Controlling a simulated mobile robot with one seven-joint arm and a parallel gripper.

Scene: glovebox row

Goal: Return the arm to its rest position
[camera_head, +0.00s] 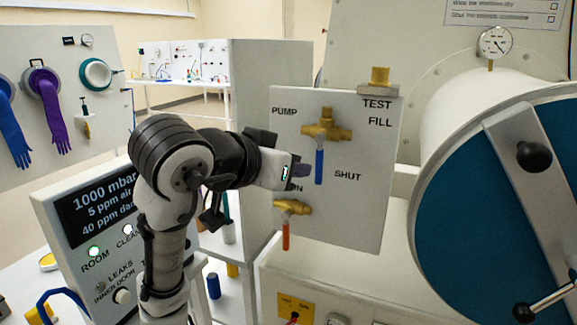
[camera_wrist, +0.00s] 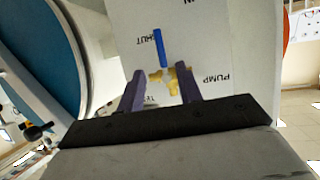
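My arm reaches in front of the white valve panel (camera_head: 362,215) with its elbow bent. My gripper (camera_head: 300,171) is beside the blue handle (camera_head: 319,166) in the head view. In the wrist view my gripper (camera_wrist: 160,70) shows two dark purple fingers standing apart with nothing held between them. The brass valve (camera_wrist: 174,78) and its blue handle (camera_wrist: 159,47) show beyond the fingers. The handle hangs straight down from the valve (camera_head: 326,127) in the head view. Whether a finger touches the handle or panel I cannot tell.
A lower brass valve (camera_head: 292,207) with a red handle (camera_head: 286,236) sits under my gripper. The big round blue door (camera_head: 480,210) is at right. A display console (camera_head: 97,205) stands close behind my arm at left. Gloves (camera_head: 50,110) hang on a board.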

